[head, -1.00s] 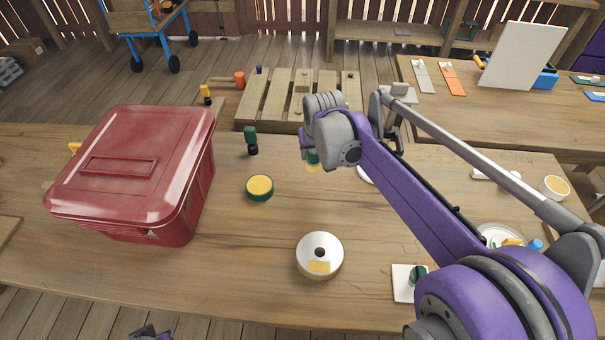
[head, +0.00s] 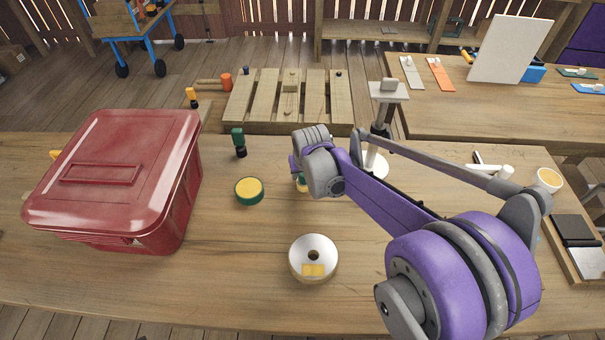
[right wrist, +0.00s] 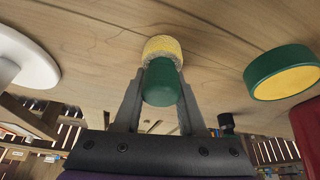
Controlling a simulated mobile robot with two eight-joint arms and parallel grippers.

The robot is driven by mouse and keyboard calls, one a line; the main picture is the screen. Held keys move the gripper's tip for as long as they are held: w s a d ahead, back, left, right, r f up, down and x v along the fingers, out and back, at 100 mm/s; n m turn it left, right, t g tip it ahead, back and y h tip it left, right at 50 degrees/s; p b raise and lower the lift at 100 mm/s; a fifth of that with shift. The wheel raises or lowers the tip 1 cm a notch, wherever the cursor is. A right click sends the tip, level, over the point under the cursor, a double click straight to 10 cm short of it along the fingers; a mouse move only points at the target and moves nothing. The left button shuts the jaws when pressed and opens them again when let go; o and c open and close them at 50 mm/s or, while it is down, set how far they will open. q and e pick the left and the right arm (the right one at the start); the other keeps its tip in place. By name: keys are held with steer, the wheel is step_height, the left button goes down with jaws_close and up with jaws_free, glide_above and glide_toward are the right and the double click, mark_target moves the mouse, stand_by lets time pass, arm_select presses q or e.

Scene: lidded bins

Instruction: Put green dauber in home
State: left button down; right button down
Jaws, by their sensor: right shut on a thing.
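My right gripper (right wrist: 158,95) is shut on the green dauber (right wrist: 161,84), with one finger on each side of its green handle. Its yellow sponge end points at the wooden bench. I cannot tell whether the sponge touches the wood. In the head view the right gripper (head: 296,174) is mostly hidden by my wrist, and a bit of the dauber (head: 302,186) shows below it. A round green pot with a yellow top (head: 249,190) stands to its left, apart from it. I cannot tell which place is the home. My left gripper is not in view.
A red lidded bin (head: 120,175) stands at the left. A green-and-black tool (head: 238,143) and a slatted rack (head: 288,96) are behind. A white-based stand (head: 374,164) is to the right. Bench between pot and roll is clear.

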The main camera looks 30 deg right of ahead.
steer(key=shift+c, duration=2.4)
jaws_free()
steer(key=shift+f, duration=0.1)
steer(key=shift+r, duration=0.3)
steer(key=p+v, duration=0.1)
steer(key=v, duration=1)
steer(key=shift+s+r+p, duration=0.2)
steer(key=shift+r+p, duration=0.15)
